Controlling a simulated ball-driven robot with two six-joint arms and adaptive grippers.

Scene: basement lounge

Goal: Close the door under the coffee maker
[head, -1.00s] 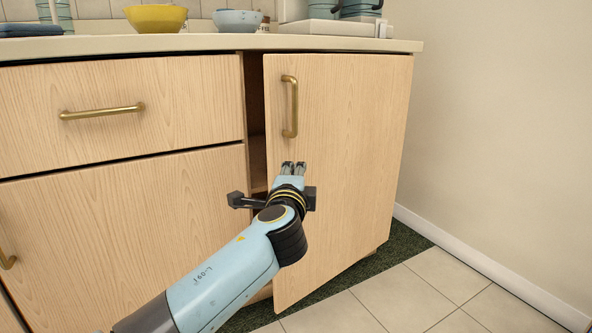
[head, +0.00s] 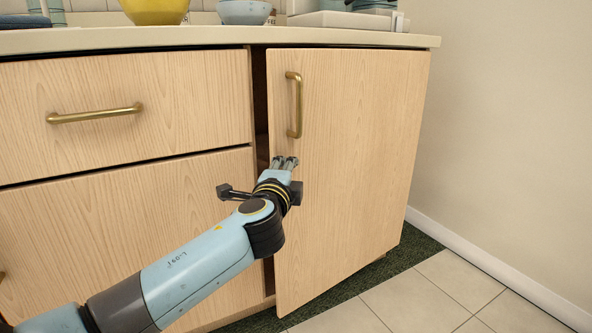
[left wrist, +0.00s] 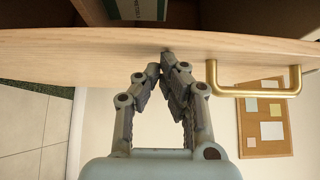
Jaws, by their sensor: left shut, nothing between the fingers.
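The light wood door (head: 350,180) under the counter's right end stands slightly ajar, hinged on its right side, with a dark gap along its left edge. Its brass handle (head: 295,105) is upright near that edge. My left gripper (head: 284,163) is shut and empty, with its fingertips at the door's outer face, below the handle. In the left wrist view the closed fingers (left wrist: 168,68) meet the door panel (left wrist: 110,55), with the handle (left wrist: 255,92) beside them on the right. The coffee maker cannot be made out; only bases of things show on the counter. My right gripper is out of view.
A drawer (head: 120,105) and another cabinet door (head: 130,225) are shut to the left. The countertop (head: 200,37) carries a yellow bowl (head: 155,10) and a blue bowl (head: 245,12). A wall (head: 510,120) stands at the right. The tiled floor (head: 450,290) is clear.

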